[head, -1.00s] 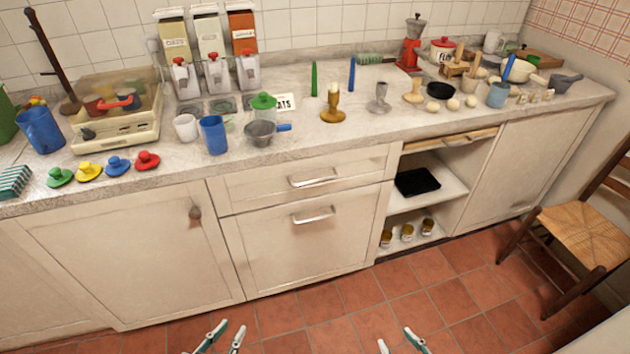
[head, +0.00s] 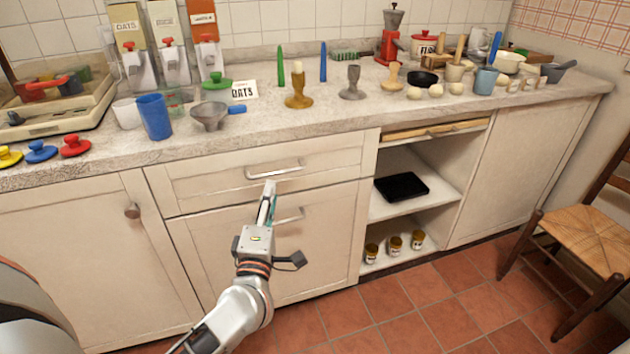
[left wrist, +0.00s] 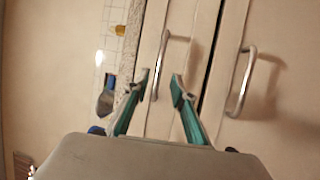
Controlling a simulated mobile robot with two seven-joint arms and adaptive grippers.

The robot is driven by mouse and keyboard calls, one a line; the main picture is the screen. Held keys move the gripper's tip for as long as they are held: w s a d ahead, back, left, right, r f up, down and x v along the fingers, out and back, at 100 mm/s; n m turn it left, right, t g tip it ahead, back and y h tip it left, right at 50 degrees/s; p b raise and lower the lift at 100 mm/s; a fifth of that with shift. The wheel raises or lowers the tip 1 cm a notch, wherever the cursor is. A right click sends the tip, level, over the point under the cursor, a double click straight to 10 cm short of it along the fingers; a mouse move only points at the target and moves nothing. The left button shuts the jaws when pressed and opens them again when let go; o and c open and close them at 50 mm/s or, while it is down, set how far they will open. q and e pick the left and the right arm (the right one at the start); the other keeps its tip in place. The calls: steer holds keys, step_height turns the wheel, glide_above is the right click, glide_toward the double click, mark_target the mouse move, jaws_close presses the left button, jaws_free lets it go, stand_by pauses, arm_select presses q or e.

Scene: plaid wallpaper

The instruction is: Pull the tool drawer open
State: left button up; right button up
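The cabinet has an upper drawer (head: 225,178) and a taller front (head: 215,235) below it, each with a metal bar handle. The pictures do not label either as the tool drawer; both look shut. My left gripper (head: 268,190) is just in front of the upper handle (head: 275,170), above the lower handle (head: 290,217). In the left wrist view, the open fingers (left wrist: 161,77) are on either side of the line of the upper handle (left wrist: 164,45), and the lower handle (left wrist: 243,85) lies to the right. I cannot tell whether they touch the upper handle. My right gripper is out of view.
The countertop (head: 110,170) above holds a funnel (head: 212,116), a blue cup (head: 155,117) and many utensils. An open shelf niche with a black tray (head: 401,187) is to the right. A chair (head: 580,235) stands at far right on the tiled floor.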

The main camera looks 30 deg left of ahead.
mark_target(275, 175)
arm_select(q)
steer(key=x, duration=0.7)
steer(key=shift+w+a+r+b, duration=0.1)
steer(key=shift+w+a+b, duration=0.2)
steer(key=shift+b, duration=0.1)
jaws_close()
